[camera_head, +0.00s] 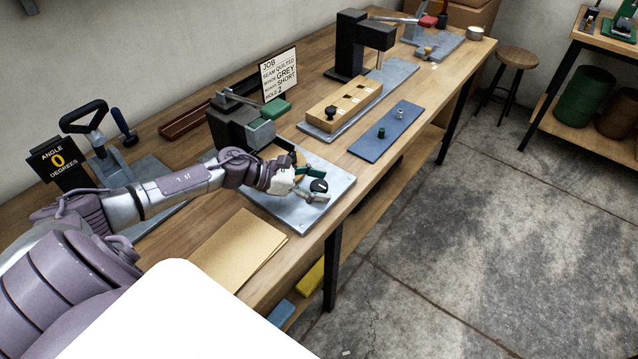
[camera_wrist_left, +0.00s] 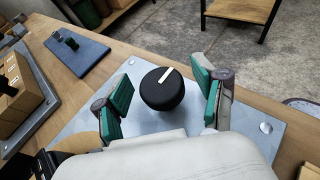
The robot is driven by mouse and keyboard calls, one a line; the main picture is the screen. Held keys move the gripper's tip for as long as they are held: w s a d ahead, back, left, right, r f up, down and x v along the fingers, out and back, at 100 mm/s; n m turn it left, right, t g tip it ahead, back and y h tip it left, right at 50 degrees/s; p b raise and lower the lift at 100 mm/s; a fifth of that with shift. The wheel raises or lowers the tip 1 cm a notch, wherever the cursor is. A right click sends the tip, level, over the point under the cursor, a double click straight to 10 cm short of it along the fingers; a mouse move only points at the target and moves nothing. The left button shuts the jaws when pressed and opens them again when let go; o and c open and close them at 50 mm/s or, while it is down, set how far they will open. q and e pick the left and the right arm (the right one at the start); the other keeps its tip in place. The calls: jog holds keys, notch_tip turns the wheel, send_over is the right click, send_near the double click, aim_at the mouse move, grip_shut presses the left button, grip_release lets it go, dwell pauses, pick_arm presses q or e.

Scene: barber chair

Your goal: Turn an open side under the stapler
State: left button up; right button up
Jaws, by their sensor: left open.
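The stapler (camera_head: 236,122), a dark, blocky bench device with a lever and a green part, stands on a grey metal plate (camera_head: 262,200). A round black knob (camera_head: 319,185) with a white pointer line sits on that plate, in front of the stapler. The knob also shows in the left wrist view (camera_wrist_left: 162,90). My left gripper (camera_head: 311,183) is open, its green-padded fingers on either side of the knob with gaps visible in the left wrist view. My arm hides part of the stapler's lower front. My right gripper is not in view.
A job card (camera_head: 279,73) stands behind the stapler. A wooden block (camera_head: 345,103) and a blue plate (camera_head: 387,132) lie farther along the bench. Brown sheets (camera_head: 236,248) lie nearer. An angle sign (camera_head: 54,161) reads 0 degrees. The floor is clear.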

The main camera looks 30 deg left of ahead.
pick_arm(q)
jog(key=c, duration=1.2)
jog(key=shift+o, duration=0.2)
jog(key=shift+s+r+n+t+y+p, duration=0.1)
jog(key=shift+r+n+t+y+p, duration=0.1)
jog(key=shift+n+t+y+p, duration=0.6)
jog(key=n+t+y+p, duration=0.1)
jog(key=n+y+p, duration=0.3)
jog(key=p, duration=0.3)
jog(key=n+t+y+p, duration=0.1)
jog(key=n+y+p, duration=0.3)
jog(key=p, duration=0.2)
jog(key=shift+d+r+n+t+y+p, duration=0.1)
jog(key=shift+d+n+t+y+p, duration=0.05)
jog(key=shift+n+t+y+p, duration=0.2)
jog(key=shift+n+y+p, duration=0.7)
jog(key=shift+n+y, duration=0.05)
jog(key=shift+y, duration=0.4)
jog(key=shift+n+y+p, duration=0.4)
jog(key=shift+n+y, duration=0.5)
jog(key=shift+y, duration=0.1)
jog(key=n+g+y, duration=0.2)
jog(key=shift+f+n+y, duration=0.3)
jog(key=shift+n+y, duration=0.1)
jog(key=shift+n+g+y, duration=0.45)
jog(key=shift+n+y, duration=0.15)
jog(key=shift+y, duration=0.3)
